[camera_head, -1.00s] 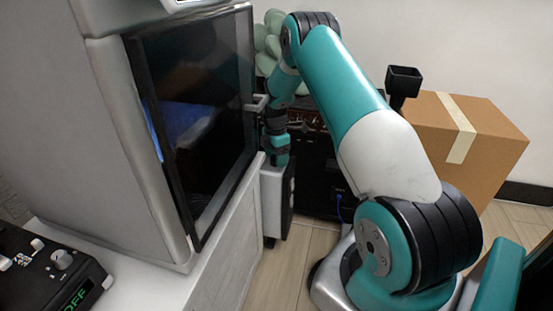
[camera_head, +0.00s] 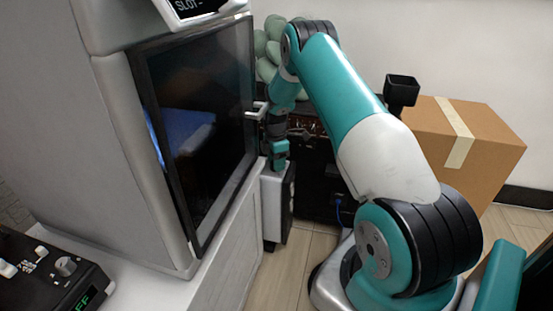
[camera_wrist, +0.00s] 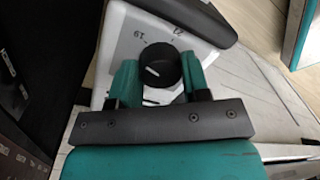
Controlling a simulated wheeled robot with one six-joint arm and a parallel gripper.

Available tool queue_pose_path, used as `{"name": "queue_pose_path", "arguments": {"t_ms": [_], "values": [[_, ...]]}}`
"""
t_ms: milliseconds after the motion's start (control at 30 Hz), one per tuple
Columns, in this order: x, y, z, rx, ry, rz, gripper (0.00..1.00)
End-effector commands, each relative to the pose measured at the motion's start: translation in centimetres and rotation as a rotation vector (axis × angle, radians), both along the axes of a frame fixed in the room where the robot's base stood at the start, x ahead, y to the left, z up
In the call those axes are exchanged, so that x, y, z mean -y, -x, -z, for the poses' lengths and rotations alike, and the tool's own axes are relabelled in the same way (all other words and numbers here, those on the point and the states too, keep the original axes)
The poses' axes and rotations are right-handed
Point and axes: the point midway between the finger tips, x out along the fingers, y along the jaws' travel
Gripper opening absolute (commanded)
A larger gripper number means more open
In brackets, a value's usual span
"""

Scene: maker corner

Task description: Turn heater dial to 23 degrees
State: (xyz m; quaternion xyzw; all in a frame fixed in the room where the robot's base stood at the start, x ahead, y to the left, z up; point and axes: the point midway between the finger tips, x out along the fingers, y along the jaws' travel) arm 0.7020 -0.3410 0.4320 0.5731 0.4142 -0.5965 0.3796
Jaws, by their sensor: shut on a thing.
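The heater (camera_head: 274,207) is a white and dark upright unit on the floor beside the white cabinet. Its black round dial (camera_wrist: 160,66) shows in the wrist view, with a pale pointer line on its top. Marks are printed on the white top around it; I can read "19", and another mark beside it is hard to read. My gripper (camera_wrist: 157,80) is shut on the dial, with a teal finger on each side. In the head view my gripper (camera_head: 279,160) is at the heater's top, and the dial is hidden there.
A tall grey machine with a dark glass door (camera_head: 205,130) and a door handle (camera_head: 257,109) stands close left of my arm. A black control box (camera_head: 50,275) sits on the white cabinet. A cardboard box (camera_head: 465,150) stands at the right. Some floor is bare in front of the heater.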

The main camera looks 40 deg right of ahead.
Motion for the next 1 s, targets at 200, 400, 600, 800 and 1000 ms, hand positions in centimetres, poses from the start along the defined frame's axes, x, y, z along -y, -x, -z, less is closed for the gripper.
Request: {"name": "queue_pose_path", "arguments": {"t_ms": [200, 400, 600, 800, 1000], "values": [[0.01, 0.04, -0.45, 0.0, 0.0, 0.178, 0.19], [0.02, 0.05, -0.39, 0.001, 0.0, 0.37, 0.19], [-0.02, 0.08, -0.35, 0.001, -0.001, 0.558, 0.19], [-0.05, 0.11, -0.29, 0.001, 0.0, 0.748, 0.19], [-0.06, 0.13, -0.24, 0.002, 0.0, 0.938, 0.19]]}}
